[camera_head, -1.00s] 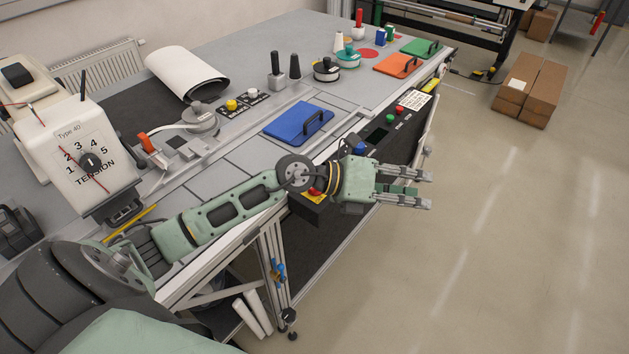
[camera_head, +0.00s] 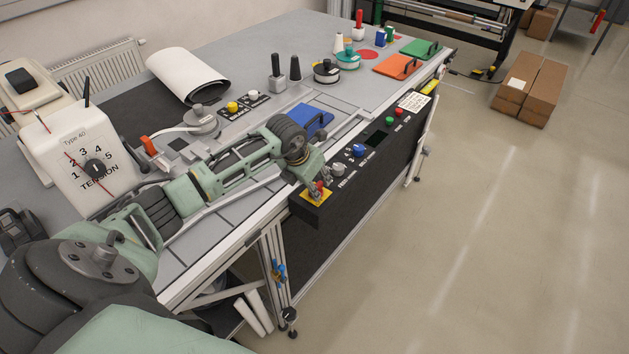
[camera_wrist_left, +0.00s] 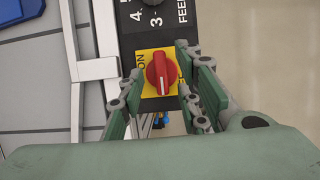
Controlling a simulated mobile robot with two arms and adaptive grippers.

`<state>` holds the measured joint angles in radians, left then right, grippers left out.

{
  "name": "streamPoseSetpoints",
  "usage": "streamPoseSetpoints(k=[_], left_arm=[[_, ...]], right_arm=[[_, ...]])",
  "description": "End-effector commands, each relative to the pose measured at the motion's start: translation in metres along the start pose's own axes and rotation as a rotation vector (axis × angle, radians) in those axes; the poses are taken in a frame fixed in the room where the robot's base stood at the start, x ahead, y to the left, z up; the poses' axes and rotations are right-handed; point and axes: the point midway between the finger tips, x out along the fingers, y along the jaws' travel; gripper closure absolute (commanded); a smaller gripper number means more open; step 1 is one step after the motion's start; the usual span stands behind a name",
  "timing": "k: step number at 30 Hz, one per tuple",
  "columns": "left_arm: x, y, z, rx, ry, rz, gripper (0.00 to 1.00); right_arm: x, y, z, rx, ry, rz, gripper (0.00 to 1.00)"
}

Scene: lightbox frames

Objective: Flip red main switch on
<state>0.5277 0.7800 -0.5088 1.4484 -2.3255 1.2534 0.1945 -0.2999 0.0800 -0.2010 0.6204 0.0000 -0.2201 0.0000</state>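The red main switch (camera_wrist_left: 161,73) is a rotary knob on a yellow plate (camera_wrist_left: 146,57) at the near end of the black control panel. In the left wrist view its grip ridge runs roughly up and down the picture, and part of an "ON" label shows left of it. My left gripper (camera_wrist_left: 157,80) is open, with one finger on each side of the knob; I cannot tell whether they touch it. In the head view the left gripper (camera_head: 317,186) is over the switch, which is partly hidden by the fingers. My right gripper is not in view.
The black panel (camera_head: 365,165) also carries a grey knob (camera_head: 338,170), a blue knob (camera_head: 359,151), and green and red buttons. A blue plate (camera_head: 310,117) lies behind my left arm.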

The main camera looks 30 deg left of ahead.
Motion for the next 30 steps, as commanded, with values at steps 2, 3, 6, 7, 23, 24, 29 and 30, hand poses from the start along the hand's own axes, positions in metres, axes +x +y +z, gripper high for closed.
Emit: streamPoseSetpoints(k=[2,3,6,7,23,24,29,30], left_arm=[[0.006,-0.001,0.000,0.000,0.002,-0.002,0.69],[0.009,-0.001,0.000,0.000,0.001,-0.002,0.69],[0.013,-0.001,0.000,0.001,0.000,-0.001,0.69],[0.014,-0.001,0.000,0.001,0.000,-0.001,0.69],[0.014,0.000,0.000,0.001,0.000,0.001,0.97],[0.014,0.000,0.000,0.001,0.000,0.001,1.00],[0.014,0.000,0.000,0.001,0.000,0.000,1.00],[0.014,0.000,-0.001,0.001,0.000,0.000,1.00]], right_arm=[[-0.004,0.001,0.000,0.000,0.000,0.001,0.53],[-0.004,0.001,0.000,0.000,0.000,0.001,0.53],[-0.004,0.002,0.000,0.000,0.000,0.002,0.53],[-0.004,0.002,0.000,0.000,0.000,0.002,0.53],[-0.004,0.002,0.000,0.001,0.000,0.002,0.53],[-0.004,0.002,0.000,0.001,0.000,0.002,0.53],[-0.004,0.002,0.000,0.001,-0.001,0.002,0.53],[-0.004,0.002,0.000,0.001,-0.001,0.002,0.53]])
